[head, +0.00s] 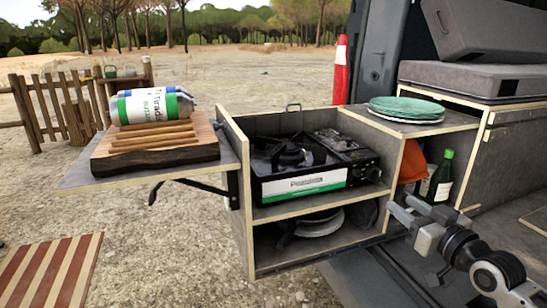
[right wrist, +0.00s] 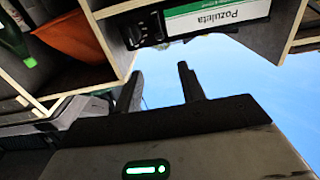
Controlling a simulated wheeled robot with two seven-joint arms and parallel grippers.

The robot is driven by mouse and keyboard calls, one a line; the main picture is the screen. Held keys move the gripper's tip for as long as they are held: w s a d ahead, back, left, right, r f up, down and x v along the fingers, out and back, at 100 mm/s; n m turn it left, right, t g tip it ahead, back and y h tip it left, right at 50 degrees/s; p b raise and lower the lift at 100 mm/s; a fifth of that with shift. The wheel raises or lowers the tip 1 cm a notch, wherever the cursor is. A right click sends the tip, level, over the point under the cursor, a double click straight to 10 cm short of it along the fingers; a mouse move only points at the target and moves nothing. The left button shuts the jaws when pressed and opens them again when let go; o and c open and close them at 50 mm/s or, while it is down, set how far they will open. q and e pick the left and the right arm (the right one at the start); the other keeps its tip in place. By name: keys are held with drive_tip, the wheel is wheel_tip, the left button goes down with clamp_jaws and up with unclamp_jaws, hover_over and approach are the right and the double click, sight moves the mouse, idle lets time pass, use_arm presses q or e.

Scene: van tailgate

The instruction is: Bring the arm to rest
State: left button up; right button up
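My right gripper (head: 405,208) reaches in from the lower right in the head view, in front of the right side of the kitchen unit. Its two fingers stand apart with nothing between them. In the right wrist view the open gripper (right wrist: 160,76) shows both dark fingers and a clear gap. My left arm and gripper are not in the head view.
A black stove (head: 300,165) sits in the pulled-out unit. Green plates (head: 407,107) lie on top. A green bottle (head: 441,178) and an orange item (head: 412,162) stand behind my right gripper. Canisters (head: 152,106) lie on a wooden board (head: 155,157) on the side shelf (head: 85,180).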

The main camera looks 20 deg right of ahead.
drive_tip(key=s+a+f+g+y+p, duration=0.1)
drive_tip(key=s+a+f+g+p, duration=0.3)
drive_tip(key=a+f, duration=0.5)
use_arm(q)
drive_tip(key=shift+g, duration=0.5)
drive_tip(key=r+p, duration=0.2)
drive_tip(key=p, duration=0.1)
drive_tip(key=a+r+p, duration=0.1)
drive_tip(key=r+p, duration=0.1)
drive_tip(key=p, duration=0.1)
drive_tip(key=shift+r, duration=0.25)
use_arm(e)
drive_tip(key=s+a+f+g, duration=0.1)
drive_tip(key=s+a+f, duration=0.1)
drive_tip(key=s+a, duration=0.5)
drive_tip(key=s+a+f+n+g+y, duration=0.1)
drive_tip(key=s+a+f+g, duration=0.1)
drive_tip(key=s+a, duration=0.5)
drive_tip(key=a+f, duration=0.1)
drive_tip(key=a, duration=0.3)
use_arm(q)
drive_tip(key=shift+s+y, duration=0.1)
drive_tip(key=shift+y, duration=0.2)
use_arm(e)
drive_tip(key=shift+c, duration=0.4)
